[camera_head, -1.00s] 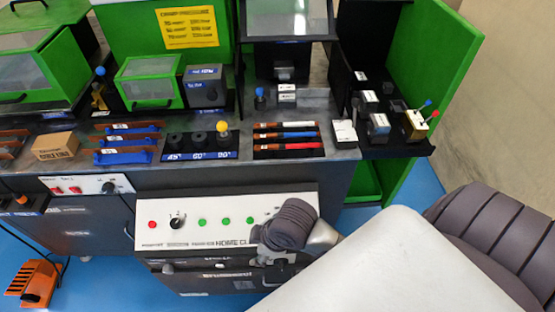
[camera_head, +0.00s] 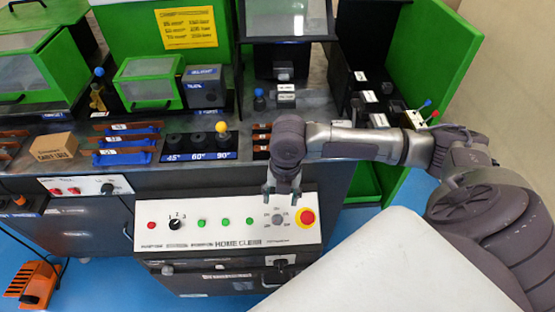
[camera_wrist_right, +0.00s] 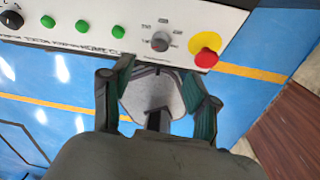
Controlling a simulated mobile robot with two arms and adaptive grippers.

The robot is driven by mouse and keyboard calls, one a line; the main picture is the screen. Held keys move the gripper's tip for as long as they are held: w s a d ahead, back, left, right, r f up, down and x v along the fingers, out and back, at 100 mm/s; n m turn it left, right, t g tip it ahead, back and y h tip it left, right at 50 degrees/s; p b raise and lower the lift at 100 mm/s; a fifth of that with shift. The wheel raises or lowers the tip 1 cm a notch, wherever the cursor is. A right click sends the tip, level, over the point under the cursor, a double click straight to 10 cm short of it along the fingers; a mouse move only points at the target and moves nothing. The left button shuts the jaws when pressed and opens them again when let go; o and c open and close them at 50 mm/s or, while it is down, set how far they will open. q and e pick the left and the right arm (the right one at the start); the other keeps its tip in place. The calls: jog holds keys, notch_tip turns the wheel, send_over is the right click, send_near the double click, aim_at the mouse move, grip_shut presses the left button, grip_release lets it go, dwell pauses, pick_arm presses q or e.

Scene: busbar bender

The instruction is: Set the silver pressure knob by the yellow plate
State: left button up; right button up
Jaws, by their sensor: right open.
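The silver pressure knob (camera_head: 278,218) is on the white sloped panel (camera_head: 190,222), left of a red button with a yellow ring (camera_head: 305,218). Small scale marks surround it. My right gripper (camera_head: 282,192) points down just behind the knob in the head view, open and empty. In the wrist view its two fingers (camera_wrist_right: 157,98) stand wide apart. The yellow plate (camera_head: 186,28) with printed lines hangs on the green machine; its small text is too blurred to read. My left gripper is out of view.
On the panel are a black selector knob (camera_head: 175,225), several green buttons (camera_head: 225,221) and a small red one (camera_head: 151,225). My right forearm crosses over the bench (camera_head: 345,150). A row with a yellow-topped lever (camera_head: 222,128) stands behind.

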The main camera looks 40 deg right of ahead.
aim_at(277, 220)
jog(key=f, duration=1.1)
jog(key=shift+w+a+f+b, duration=0.25)
jog(key=shift+a+b, duration=0.05)
jog(key=shift+b, duration=0.1)
jog(key=shift+c, duration=0.4)
grip_shut()
